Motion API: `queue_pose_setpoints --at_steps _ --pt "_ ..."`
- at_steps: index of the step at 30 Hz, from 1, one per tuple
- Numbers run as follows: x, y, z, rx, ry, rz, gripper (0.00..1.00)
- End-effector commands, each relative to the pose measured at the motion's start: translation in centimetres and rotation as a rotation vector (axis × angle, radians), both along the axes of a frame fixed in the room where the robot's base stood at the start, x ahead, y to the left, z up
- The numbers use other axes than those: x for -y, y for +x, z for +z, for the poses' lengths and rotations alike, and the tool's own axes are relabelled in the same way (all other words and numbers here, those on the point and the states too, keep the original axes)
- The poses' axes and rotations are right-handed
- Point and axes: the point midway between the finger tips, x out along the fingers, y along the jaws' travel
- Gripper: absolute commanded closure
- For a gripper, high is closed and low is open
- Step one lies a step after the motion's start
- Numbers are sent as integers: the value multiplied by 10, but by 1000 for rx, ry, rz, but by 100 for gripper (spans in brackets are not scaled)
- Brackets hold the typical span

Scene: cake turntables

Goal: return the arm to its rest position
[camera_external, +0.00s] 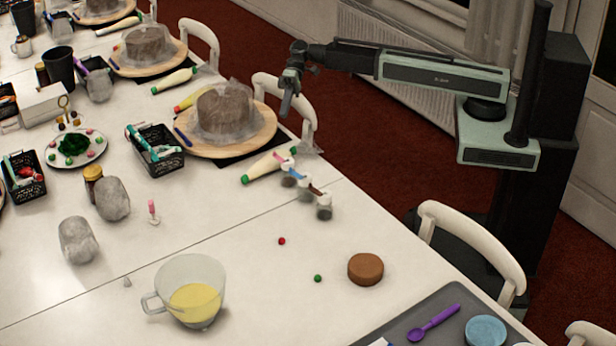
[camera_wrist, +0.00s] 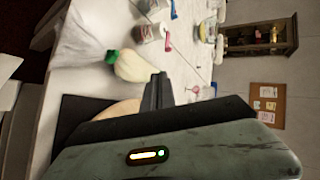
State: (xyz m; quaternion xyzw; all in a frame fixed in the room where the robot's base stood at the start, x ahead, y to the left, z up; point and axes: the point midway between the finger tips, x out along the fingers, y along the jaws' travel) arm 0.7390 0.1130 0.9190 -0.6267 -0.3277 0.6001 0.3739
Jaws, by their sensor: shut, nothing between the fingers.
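My gripper (camera_external: 287,103) hangs at the end of my outstretched arm, pointing down, beside the table's right edge near a wrapped cake. Its fingers are shut with nothing between them. In the wrist view the dark shut fingers (camera_wrist: 158,92) show in front of the table, with a piping bag with a green tip (camera_wrist: 130,66) beyond them. My arm reaches left from its column, above the floor and chairs.
A wrapped cake (camera_external: 222,110) stands on a round wooden board (camera_external: 256,141) close to my gripper. White chairs (camera_external: 302,112) line the table (camera_external: 240,243). Small paint pots (camera_external: 324,212), a glass jug (camera_external: 172,281) and a grey tray (camera_external: 400,325) are nearer the front.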

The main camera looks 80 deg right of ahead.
Motion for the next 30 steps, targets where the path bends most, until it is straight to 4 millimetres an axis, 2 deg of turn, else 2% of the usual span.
queue_pose_setpoints --at_steps 6,9,11,14,17,18,22,25,27,30 --pt "-3 -1 2 0 0 4 100" --pt "-19 -6 17 0 0 28 100" --pt "-31 -26 23 -4 -35 49 100" --pt "-31 -68 5 -18 -212 79 100" --pt "-10 -106 -19 -28 -430 95 100" --pt "3 -120 -27 -31 -522 99 100" --pt "58 -156 -48 -35 -813 94 100" --pt "94 -168 -57 -38 -966 82 100" --pt "107 -168 -57 -38 -1020 76 100" --pt "113 -165 -58 -38 -1044 71 100"
